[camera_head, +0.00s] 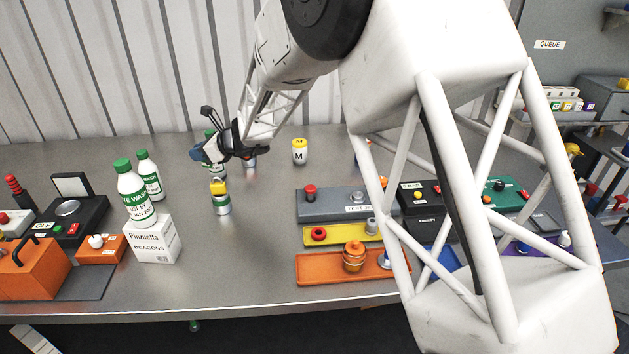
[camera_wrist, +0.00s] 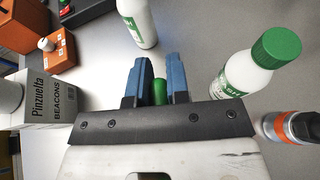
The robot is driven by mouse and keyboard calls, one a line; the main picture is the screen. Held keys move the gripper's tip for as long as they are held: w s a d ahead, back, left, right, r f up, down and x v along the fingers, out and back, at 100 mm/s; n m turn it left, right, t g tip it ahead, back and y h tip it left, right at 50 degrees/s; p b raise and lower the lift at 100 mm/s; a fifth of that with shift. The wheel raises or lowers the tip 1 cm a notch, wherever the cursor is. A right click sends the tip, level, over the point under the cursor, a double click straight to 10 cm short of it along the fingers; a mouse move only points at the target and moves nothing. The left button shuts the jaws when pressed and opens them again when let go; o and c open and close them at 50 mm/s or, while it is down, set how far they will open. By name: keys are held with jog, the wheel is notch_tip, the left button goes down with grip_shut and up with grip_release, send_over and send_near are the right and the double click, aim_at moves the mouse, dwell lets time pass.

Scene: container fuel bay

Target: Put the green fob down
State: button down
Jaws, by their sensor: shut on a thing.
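The green fob (camera_wrist: 159,90) is a small rounded green piece between the blue fingers of my gripper (camera_wrist: 152,82) in the wrist view. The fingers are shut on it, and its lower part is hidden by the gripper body. In the head view my gripper (camera_head: 204,152) is over the back left part of the grey table (camera_head: 268,235). The fob cannot be made out in that view. I cannot tell how high the fob is above the table.
A green-capped bottle (camera_wrist: 245,75) stands close right of my gripper in the wrist view, with an orange-banded can (camera_wrist: 290,127) beyond. Another bottle (camera_wrist: 138,22) stands ahead. The Pinzuelta box (camera_head: 152,240) is front left, bearing a bottle (camera_head: 136,196). A yellow-topped can (camera_head: 220,200) stands nearby.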

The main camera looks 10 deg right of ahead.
jog(key=w+d, duration=0.2)
jog(key=d, duration=1.4)
jog(key=w+d+m+t, duration=0.1)
jog(key=w+d, duration=0.2)
jog(key=d, duration=1.3)
jog(key=shift+h, duration=0.3)
jog(key=shift+a, duration=0.1)
jog(key=shift+f, duration=3.1)
jog(key=shift+f, duration=1.9)
jog(key=shift+f, duration=0.1)
jog(key=c, duration=1.1)
grip_release()
